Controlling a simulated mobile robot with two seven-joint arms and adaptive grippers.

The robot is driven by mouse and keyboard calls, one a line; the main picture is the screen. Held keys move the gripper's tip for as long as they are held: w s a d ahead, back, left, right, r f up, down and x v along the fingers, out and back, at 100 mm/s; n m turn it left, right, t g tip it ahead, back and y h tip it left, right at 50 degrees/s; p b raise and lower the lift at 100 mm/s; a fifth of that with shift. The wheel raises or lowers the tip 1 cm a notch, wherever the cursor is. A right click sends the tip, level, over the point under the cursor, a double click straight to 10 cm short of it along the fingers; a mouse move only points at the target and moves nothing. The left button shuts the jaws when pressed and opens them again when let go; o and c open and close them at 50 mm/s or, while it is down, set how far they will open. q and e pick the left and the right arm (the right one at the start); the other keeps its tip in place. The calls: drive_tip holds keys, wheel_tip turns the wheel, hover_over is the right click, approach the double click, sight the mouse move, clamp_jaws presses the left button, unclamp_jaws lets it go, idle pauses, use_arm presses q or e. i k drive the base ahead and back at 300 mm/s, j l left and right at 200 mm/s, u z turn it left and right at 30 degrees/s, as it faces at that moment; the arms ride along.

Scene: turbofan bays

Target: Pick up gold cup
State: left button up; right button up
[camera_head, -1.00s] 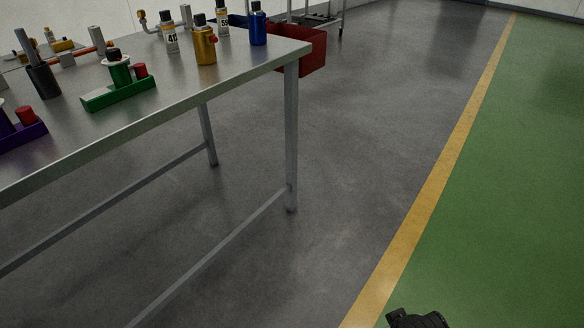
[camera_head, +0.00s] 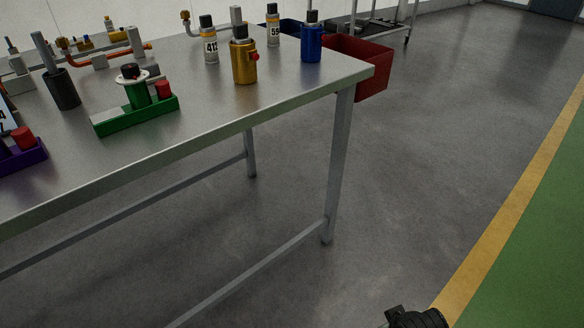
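A black part of my own body shows at the bottom edge, right of the middle. Neither gripper can be made out in this view, and nothing touches the cup.
A blue cylinder (camera_head: 311,42) and white-labelled bottles (camera_head: 210,46) stand close to the cup. A green tray (camera_head: 137,115) with a green part and red cap lies to its left. A red bin (camera_head: 366,68) hangs beyond the table's right end. The floor right of the table is clear.

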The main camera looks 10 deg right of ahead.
sight(243, 68)
drive_tip(key=i+l+u, duration=0.55)
drive_tip(key=i+l, duration=0.15)
drive_tip(key=l, duration=0.25)
drive_tip(key=i+l+u, duration=0.2)
drive_tip(key=l, duration=0.2)
drive_tip(key=i+l+u, duration=0.2)
drive_tip(key=l, duration=0.2)
drive_tip(key=k+l, duration=0.1)
drive_tip(key=k, duration=0.75)
drive_tip(key=i, duration=0.9)
drive_tip(key=l+u, duration=0.05)
